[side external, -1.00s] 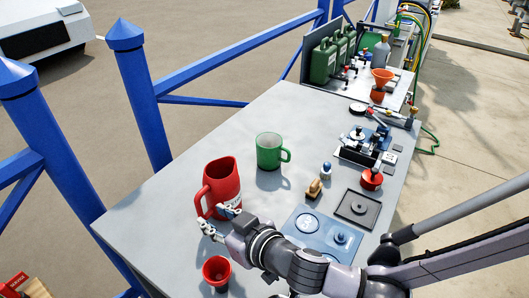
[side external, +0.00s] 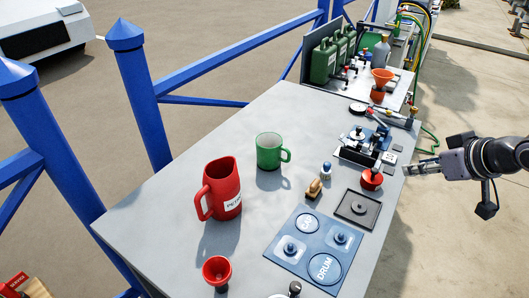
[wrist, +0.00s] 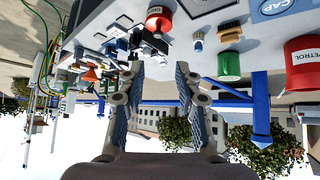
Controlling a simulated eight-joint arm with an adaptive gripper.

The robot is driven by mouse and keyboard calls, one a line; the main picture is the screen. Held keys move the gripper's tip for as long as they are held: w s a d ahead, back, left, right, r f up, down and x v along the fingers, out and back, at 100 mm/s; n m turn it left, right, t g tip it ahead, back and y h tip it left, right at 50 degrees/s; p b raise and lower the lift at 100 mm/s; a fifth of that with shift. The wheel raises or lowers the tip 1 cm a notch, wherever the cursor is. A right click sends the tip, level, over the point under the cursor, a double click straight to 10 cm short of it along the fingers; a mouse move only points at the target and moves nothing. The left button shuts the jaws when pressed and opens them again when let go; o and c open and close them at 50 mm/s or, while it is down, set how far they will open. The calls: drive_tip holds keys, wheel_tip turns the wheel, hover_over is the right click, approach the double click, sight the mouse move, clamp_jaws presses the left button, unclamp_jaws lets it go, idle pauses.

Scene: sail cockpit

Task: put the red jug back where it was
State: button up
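The red jug (side external: 224,183), with a white label, stands upright on the grey table, its handle to the left. In the wrist view the jug (wrist: 304,68) shows inverted at the right edge, partly cut off, and its label reads PETROL. My gripper (side external: 408,169) is at the right of the table, well away from the jug. In the wrist view its two fingers (wrist: 158,78) are apart with nothing held between them, so it is open.
A green mug (side external: 268,153) stands behind the jug and a red funnel-like cup (side external: 217,269) in front. A blue panel (side external: 297,262) with round outlines lies to the right, near a black tray (side external: 357,208). Blue railings (side external: 62,175) border the left.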

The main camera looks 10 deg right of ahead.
drive_tip(key=s+d+f+m+g, duration=0.1)
drive_tip(key=s+d+f, duration=0.1)
drive_tip(key=s+d, duration=0.4)
drive_tip(key=shift+s+d+f+g, duration=0.15)
drive_tip(key=shift+s+d+g, duration=0.2)
drive_tip(key=shift+s, duration=1.05)
